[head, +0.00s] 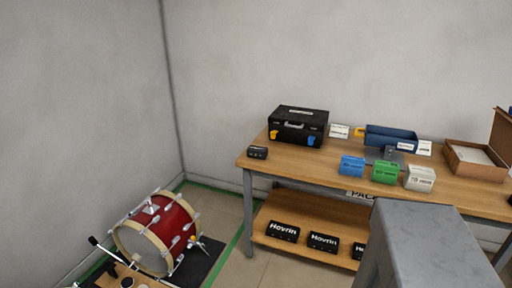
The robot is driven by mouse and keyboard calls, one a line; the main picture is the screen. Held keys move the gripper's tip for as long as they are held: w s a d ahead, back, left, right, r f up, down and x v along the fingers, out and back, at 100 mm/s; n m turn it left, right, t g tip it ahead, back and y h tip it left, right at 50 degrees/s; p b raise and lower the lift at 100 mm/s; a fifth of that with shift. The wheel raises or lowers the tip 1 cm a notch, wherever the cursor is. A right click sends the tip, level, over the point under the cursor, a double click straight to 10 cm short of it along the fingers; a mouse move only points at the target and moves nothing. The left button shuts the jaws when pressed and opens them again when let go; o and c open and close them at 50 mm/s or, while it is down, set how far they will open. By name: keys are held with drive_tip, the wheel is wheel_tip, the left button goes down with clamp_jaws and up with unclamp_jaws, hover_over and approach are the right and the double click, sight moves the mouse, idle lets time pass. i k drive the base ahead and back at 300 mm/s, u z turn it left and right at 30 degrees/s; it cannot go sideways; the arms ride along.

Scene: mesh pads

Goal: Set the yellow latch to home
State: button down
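A black case (298,114) with a handle stands closed at the left part of the wooden table. On its front face, a yellow latch (274,135) is at the left and a blue latch (311,140) is at the right. The yellow latch looks tilted, but it is too small to tell its exact setting. My gripper is not in view.
The table (350,170) also holds a small black box (257,152), a blue bin (390,138), blue (352,165), green (385,172) and white (420,178) boxes, and an open carton (475,160). Black boxes lie on the lower shelf. A red drum (158,232) stands left; floor between is clear.

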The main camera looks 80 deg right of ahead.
sight(273, 133)
drive_tip(key=z, duration=0.6)
drive_tip(key=k, duration=0.15)
drive_tip(key=u, duration=1.8)
drive_tip(key=k, duration=2.55)
drive_tip(key=z, duration=0.8)
